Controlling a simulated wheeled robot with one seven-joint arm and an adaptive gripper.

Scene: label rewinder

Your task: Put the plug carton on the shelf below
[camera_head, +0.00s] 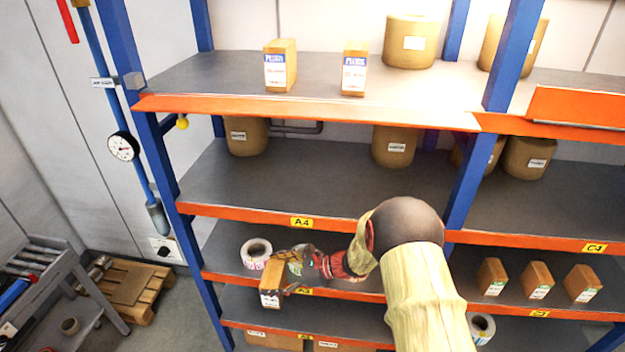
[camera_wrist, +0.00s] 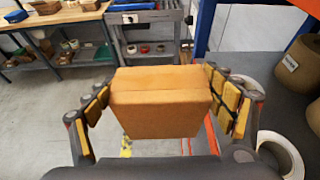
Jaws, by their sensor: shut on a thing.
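The plug carton (camera_head: 272,277) is a brown box with a white label low on its front. In the head view it is at the left end of the shelf under the A.4 beam, overlapping that shelf's orange front edge. My gripper (camera_head: 288,272) is shut on it. In the wrist view the carton (camera_wrist: 160,100) sits between the two padded fingers. Whether its bottom touches the shelf (camera_head: 345,277) is hidden. Two cartons marked PLUGS, one left (camera_head: 280,66) and one right (camera_head: 354,69), stand upright on the top shelf.
A white label roll (camera_head: 257,251) lies close behind the carton. The blue rack upright (camera_head: 207,290) is to its left. Brown tubs (camera_head: 393,146) stand on the shelf above. Cartons (camera_head: 537,280) stand in the right bay. A grey cart (camera_head: 50,285) and a pallet (camera_head: 130,287) are at left.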

